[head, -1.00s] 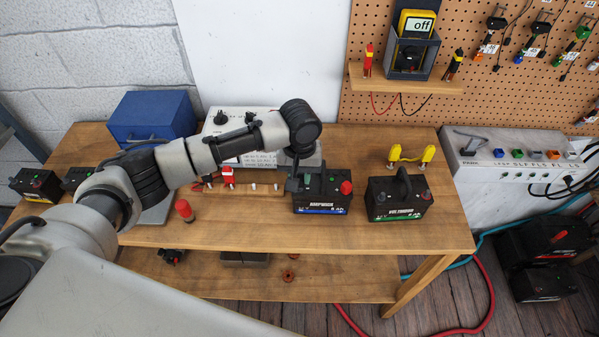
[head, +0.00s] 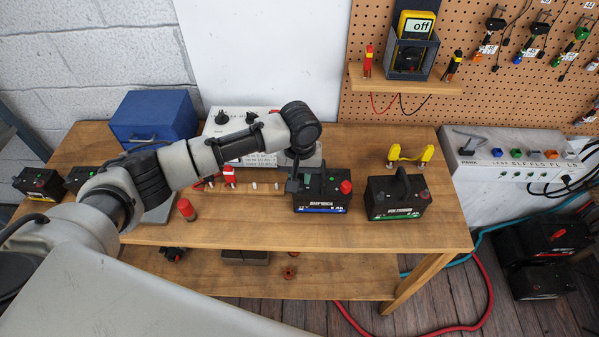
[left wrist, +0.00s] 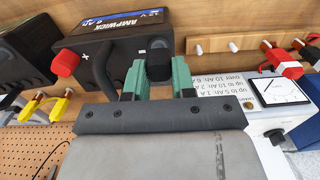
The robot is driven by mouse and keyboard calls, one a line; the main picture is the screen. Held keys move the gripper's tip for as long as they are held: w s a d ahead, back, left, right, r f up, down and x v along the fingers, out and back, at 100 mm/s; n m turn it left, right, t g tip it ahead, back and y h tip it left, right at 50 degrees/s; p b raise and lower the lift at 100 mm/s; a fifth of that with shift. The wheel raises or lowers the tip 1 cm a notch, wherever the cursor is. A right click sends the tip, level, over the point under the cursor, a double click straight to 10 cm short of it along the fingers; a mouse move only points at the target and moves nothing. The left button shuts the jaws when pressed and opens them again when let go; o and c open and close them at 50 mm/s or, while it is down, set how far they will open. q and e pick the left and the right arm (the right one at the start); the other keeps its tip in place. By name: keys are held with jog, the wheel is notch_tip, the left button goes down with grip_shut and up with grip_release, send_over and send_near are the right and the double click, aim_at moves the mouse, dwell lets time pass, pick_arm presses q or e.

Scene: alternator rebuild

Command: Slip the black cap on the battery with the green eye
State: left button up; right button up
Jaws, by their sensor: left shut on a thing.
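The Ampwick battery (head: 322,205) with a blue stripe stands on the bench. It has a red cap (head: 346,187) on one post and a small green spot on top. My left gripper (head: 294,184) is at its left end, pointing down. In the left wrist view my left gripper (left wrist: 158,84) is shut on a black cap (left wrist: 159,60), at the corner of the Ampwick battery (left wrist: 117,38) across from its red cap (left wrist: 65,63). Whether the cap is fully seated on the post is hidden. My right gripper is not in view.
A Voltgrund battery (head: 398,207) with a green stripe stands close on the right. Behind are a wooden rack (head: 245,187) with pegs and a charger (head: 222,122). A loose red cap (head: 187,209) stands on the left. The bench front is clear.

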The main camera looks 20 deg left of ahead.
aim_at(300, 175)
pick_arm(q)
jog(key=shift+f, duration=1.05)
jog(key=o, duration=0.8)
jog(key=shift+r, duration=0.1)
notch_tip(300, 175, up, 11)
jog(key=b, duration=0.2)
jog(key=shift+b, duration=0.3)
jog(key=shift+f, duration=0.2)
